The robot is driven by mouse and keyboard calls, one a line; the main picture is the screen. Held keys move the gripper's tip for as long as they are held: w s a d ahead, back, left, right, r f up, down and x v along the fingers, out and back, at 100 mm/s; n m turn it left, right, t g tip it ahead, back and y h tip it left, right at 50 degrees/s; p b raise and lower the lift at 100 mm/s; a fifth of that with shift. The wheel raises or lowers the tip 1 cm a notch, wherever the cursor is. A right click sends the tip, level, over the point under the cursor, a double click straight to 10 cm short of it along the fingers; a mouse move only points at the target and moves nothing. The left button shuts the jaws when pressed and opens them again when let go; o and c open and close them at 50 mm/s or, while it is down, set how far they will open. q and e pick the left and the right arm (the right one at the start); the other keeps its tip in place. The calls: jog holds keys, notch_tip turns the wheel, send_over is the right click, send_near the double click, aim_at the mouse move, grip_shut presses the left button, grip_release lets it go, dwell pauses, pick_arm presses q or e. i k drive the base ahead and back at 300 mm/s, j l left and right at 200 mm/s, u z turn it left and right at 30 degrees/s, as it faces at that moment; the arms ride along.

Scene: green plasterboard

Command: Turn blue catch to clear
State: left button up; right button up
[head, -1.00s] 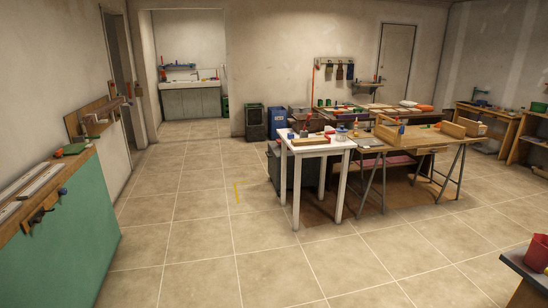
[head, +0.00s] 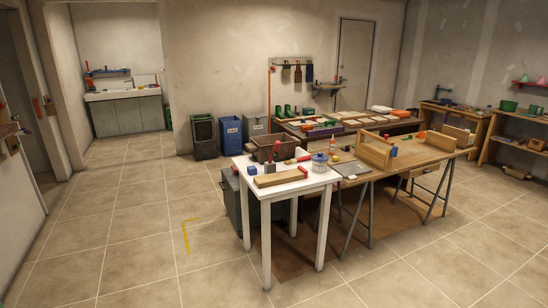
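I cannot pick out a blue catch in the head view at this distance. Small blue items show on the white table (head: 318,178), among them a blue block (head: 252,170) near its left edge. Neither of my grippers is in view.
The wooden workbench (head: 425,157) adjoins the white table on the right. A blue bin (head: 231,132) and a dark bin (head: 204,138) stand by the back wall. A sink unit (head: 126,113) is in the alcove. Tiled floor (head: 120,225) is clear at left and front.

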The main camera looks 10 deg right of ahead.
aim_at(394, 153)
jog(key=i+z, duration=0.4)
jog(key=i, duration=0.2)
jog(key=i+j+z, duration=0.25)
jog(key=i+z, duration=0.15)
jog(key=i, duration=0.2)
